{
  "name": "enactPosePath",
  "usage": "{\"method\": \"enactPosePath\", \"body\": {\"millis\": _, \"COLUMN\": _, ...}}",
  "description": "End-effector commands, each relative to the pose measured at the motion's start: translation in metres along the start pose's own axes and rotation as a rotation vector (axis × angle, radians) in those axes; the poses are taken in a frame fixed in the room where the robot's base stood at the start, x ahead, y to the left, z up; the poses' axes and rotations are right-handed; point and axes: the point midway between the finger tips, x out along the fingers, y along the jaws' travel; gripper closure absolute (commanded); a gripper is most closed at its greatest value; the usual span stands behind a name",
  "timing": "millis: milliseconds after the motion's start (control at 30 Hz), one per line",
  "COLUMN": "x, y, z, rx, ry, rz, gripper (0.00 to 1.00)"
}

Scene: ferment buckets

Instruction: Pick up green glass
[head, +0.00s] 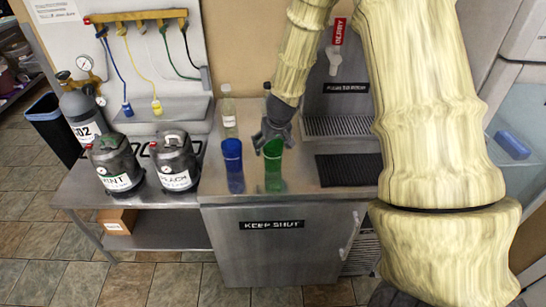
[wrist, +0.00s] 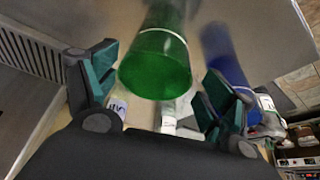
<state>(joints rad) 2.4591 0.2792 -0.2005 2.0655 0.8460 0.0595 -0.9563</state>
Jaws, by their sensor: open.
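The green glass (head: 274,172) stands upright on the steel counter (head: 330,196), right of the blue glass (head: 233,168). My gripper (head: 272,137) is just above the green glass in the head view and hides part of its rim. In the wrist view, the green glass (wrist: 155,62) shows between the two fingers of my open gripper (wrist: 158,72), with a gap on either side. The fingers are not closed on it. The blue glass (wrist: 224,52) is just beyond the right finger in that view.
A clear bottle (head: 228,115) stands behind the blue glass. A drip tray (head: 340,126) and a dark ribbed mat (head: 348,169) lie to the right. Two dark kegs (head: 116,165) (head: 174,162) stand on the left. The counter's front strip is clear.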

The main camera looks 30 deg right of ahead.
Motion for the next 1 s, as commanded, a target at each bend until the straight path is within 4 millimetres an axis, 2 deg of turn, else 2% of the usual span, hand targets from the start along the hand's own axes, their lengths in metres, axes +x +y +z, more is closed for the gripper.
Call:
{"method": "enactPosePath", "body": {"millis": 267, "x": 0.010, "y": 0.003, "z": 0.001, "rx": 0.004, "ry": -0.001, "rz": 0.000, "gripper": 0.17}}
{"method": "enactPosePath", "body": {"millis": 700, "x": 0.048, "y": 0.007, "z": 0.003, "rx": 0.005, "ry": -0.001, "rz": 0.002, "gripper": 0.17}}
{"method": "enactPosePath", "body": {"millis": 1000, "x": 0.054, "y": 0.007, "z": 0.003, "rx": 0.004, "ry": 0.001, "rz": 0.002, "gripper": 0.17}}
